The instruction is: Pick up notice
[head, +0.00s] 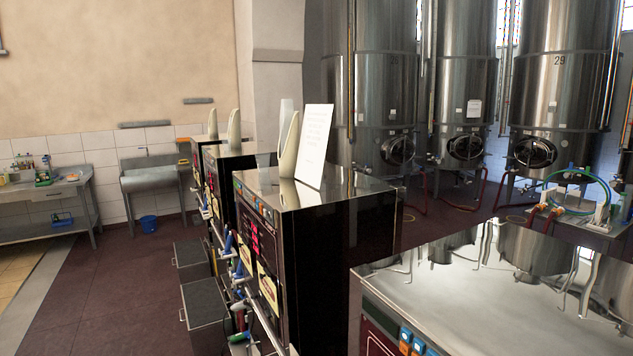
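The notice (315,146) is a white sheet with faint print, too small to read. It stands upright, leaning slightly, on the shiny top of the nearest pump in the row (345,215). A beige curved, pointed piece (289,146) stands just left of it and close to it; whether they touch is unclear. The notice's face is clear of anything in front of it. My gripper is not in view.
Further pumps (222,165) with similar beige pieces stand behind. A steel-topped unit (460,285) fills the lower right. Tall steel tanks (465,75) stand behind, one bearing a small white paper (474,109). Dark red floor (115,275) lies open at left.

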